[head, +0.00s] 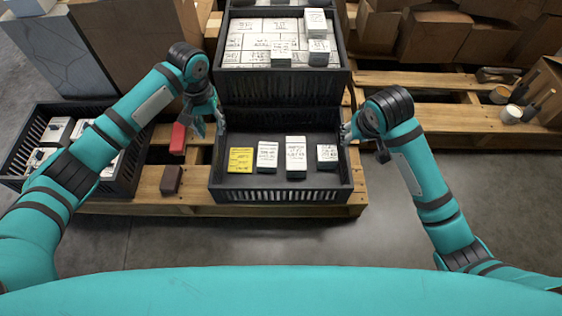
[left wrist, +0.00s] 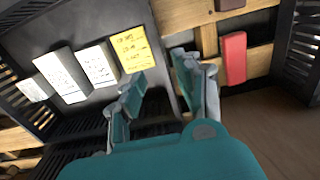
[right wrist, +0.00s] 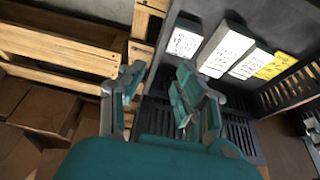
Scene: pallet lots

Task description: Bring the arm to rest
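My left gripper (head: 209,125) hangs over the left edge of the front black crate (head: 280,195). In the left wrist view its fingers (left wrist: 158,78) are apart with nothing between them. My right gripper (head: 352,136) is by the crate's right edge. In the right wrist view its fingers (right wrist: 157,85) are apart and empty. In the front crate stand a yellow-labelled box (head: 240,160) and three white-labelled boxes, one of them a tall box (head: 296,158). Neither gripper touches a box.
A rear black crate (head: 283,88) is full of white boxes. A left crate (head: 125,180) holds several items. A red block (head: 178,138) and a dark brown block (head: 171,180) lie on the wooden pallet (head: 190,205). Cardboard boxes (head: 435,38) stand at the back right. The floor in front is clear.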

